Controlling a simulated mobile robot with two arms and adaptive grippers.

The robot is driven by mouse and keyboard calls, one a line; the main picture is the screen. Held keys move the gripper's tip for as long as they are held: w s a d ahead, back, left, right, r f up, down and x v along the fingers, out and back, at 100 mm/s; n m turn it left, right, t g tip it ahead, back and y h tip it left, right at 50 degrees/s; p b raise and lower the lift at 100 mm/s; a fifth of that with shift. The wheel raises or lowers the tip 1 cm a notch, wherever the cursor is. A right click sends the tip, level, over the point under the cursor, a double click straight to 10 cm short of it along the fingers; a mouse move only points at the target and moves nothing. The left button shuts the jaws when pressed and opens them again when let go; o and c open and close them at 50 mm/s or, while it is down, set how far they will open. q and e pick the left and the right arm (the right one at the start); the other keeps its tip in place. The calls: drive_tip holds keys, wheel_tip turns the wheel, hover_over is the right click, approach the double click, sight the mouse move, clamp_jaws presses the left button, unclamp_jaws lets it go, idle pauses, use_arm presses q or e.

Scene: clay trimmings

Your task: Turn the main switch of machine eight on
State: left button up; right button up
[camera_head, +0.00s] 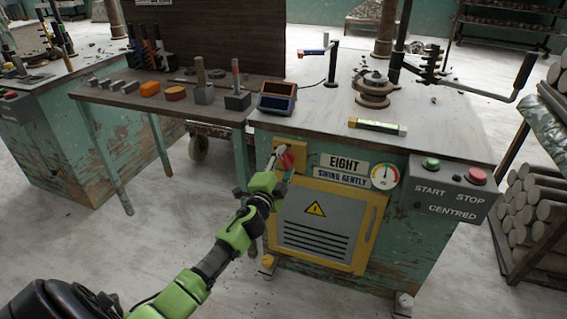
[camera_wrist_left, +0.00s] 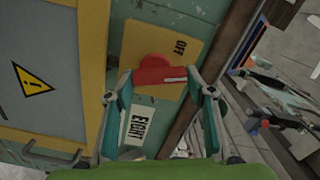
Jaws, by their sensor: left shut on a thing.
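The main switch is a red handle (camera_head: 287,160) on a yellow plate (camera_head: 291,145) at the upper left of machine eight's green front, left of the EIGHT sign (camera_head: 346,162). The stripe lies below the word OFF there. My left gripper (camera_head: 281,161) is shut on the handle, one finger at each side in the wrist view (camera_wrist_left: 159,80). My right gripper is out of view.
Right of the switch are a SWING GENTLY sign, a gauge (camera_head: 384,176) and a grey START/STOP box (camera_head: 452,187). A yellow-framed door (camera_head: 368,232) lies below. A side table (camera_head: 130,96) with blocks adjoins on the left. Open floor lies in front.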

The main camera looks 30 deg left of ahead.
use_arm(q)
drive_tip(key=shift+d+m, duration=0.1)
drive_tip(key=shift+m, duration=1.1)
drive_tip(key=shift+f+m, duration=0.1)
drive_tip(key=shift+m, duration=0.7)
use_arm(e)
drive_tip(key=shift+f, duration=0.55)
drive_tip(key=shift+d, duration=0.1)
use_arm(q)
drive_tip(key=o, duration=1.1)
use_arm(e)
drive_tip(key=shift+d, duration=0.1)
use_arm(q)
drive_tip(key=v, duration=1.2)
